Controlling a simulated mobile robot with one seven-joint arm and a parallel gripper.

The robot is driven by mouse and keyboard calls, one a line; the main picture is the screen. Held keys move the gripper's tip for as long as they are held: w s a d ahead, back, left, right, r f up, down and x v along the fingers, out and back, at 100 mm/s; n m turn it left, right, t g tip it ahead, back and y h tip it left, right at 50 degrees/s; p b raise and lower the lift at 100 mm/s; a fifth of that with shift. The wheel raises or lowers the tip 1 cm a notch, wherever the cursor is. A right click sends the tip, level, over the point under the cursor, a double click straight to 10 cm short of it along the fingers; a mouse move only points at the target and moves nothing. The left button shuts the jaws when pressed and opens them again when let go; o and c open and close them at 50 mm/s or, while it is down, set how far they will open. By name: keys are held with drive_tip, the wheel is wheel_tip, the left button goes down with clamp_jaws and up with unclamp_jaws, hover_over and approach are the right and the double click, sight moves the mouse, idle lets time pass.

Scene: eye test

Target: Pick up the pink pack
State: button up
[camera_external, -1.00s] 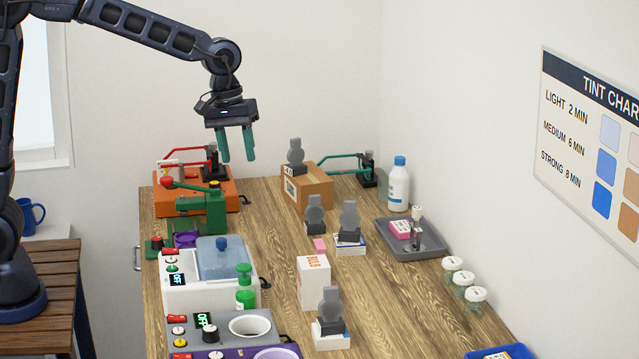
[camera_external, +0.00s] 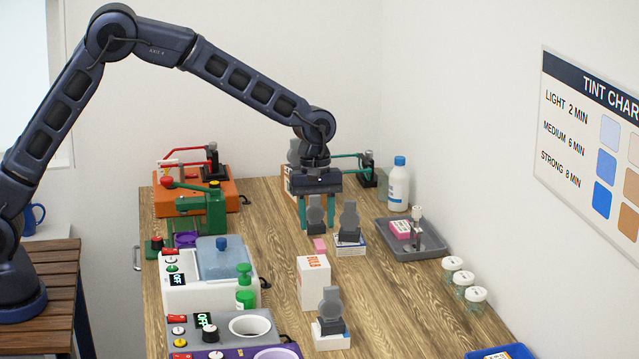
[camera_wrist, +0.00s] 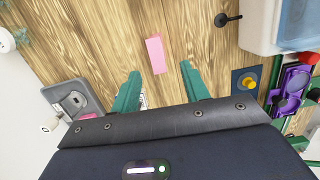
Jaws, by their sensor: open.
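A small flat pink pack (camera_external: 320,245) lies on the wooden table, left of a white-and-blue stack (camera_external: 349,246); it also shows in the wrist view (camera_wrist: 155,54). A second pink item with a white label (camera_external: 400,229) lies in the grey tray (camera_external: 428,254), partly visible in the wrist view (camera_wrist: 75,117). My gripper (camera_external: 317,222) is above the table, behind a dark grey upright piece that partly hides it. In the wrist view its teal fingers (camera_wrist: 160,72) are apart and empty, with the pink pack on the table beyond and between their tips.
Dark grey upright pieces (camera_external: 349,220) stand close to my gripper. A cardboard box (camera_external: 289,184) is behind it, a white bottle (camera_external: 398,187) right. A white carton (camera_external: 313,284) stands in front. Machines line the left, including a green press (camera_external: 215,208).

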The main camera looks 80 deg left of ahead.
sight(318, 243)
drive_tip(key=f, duration=0.5)
drive_tip(key=shift+d, duration=0.35)
drive_tip(key=shift+w+d+f, duration=0.1)
drive_tip(key=shift+d+f, duration=0.05)
drive_tip(key=shift+f, duration=0.75)
drive_tip(key=shift+w+d+f, duration=0.1)
drive_tip(key=shift+d+f, duration=0.1)
drive_tip(key=shift+f, duration=0.65)
drive_tip(key=shift+d+f, duration=0.15)
drive_tip(key=shift+f, duration=0.75)
clamp_jaws()
